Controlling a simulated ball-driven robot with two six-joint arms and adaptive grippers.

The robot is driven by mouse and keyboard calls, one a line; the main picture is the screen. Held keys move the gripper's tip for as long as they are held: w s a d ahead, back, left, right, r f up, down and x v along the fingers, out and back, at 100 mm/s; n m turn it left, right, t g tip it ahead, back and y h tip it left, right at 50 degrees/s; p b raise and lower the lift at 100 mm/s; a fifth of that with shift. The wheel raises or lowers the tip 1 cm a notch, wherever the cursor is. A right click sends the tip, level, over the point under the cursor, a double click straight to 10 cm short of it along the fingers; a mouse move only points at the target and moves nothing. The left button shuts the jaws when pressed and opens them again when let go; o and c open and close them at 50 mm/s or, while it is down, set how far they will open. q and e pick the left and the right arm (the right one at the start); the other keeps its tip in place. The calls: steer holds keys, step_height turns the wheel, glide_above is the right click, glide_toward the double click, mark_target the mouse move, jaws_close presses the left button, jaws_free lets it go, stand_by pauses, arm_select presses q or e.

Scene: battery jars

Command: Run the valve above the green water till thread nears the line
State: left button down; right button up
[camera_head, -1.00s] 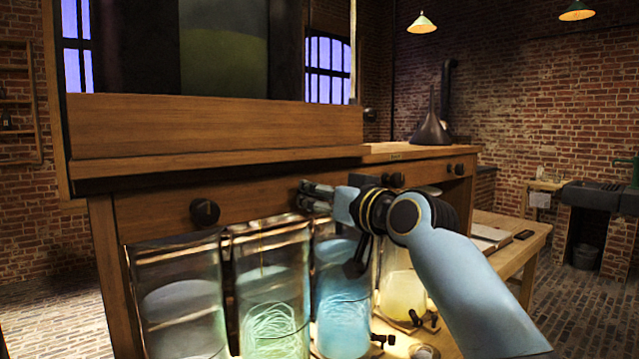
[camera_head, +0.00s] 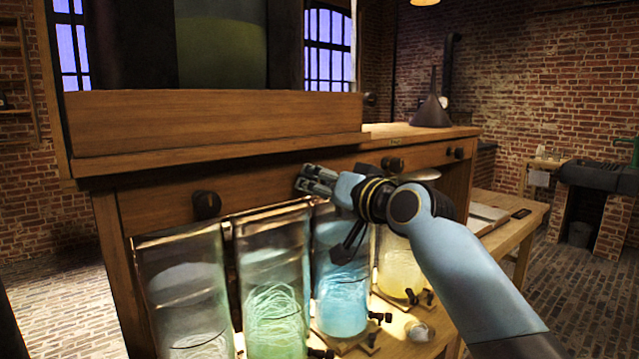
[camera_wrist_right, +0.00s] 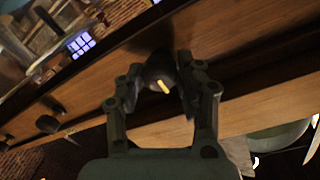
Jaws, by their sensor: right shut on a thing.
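The green water jar (camera_head: 274,325) stands under the cabinet front, second from the left. A pale tangled thread (camera_head: 275,300) hangs in its lower water; I cannot make out a line on the glass for sure. My right gripper (camera_head: 310,181) is at the wooden front above the green jar's right side. In the right wrist view, its two fingers (camera_wrist_right: 160,90) are closed on a dark round valve knob (camera_wrist_right: 158,68) with a yellow mark pointing down and right. In the head view this knob is hidden behind the fingers. My left gripper is not in view.
A grey-water jar (camera_head: 182,290) stands left of the green one, blue (camera_head: 342,300) and yellow (camera_head: 400,275) jars right. Another knob (camera_head: 206,206) is free at left, one (camera_head: 455,153) at right. Small taps (camera_head: 378,317) stick out in front. A funnel (camera_head: 432,108) stands on the bench top.

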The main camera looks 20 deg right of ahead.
steer(key=o, duration=1.2)
steer(key=shift+c, duration=0.2)
steer(key=v, duration=1.2)
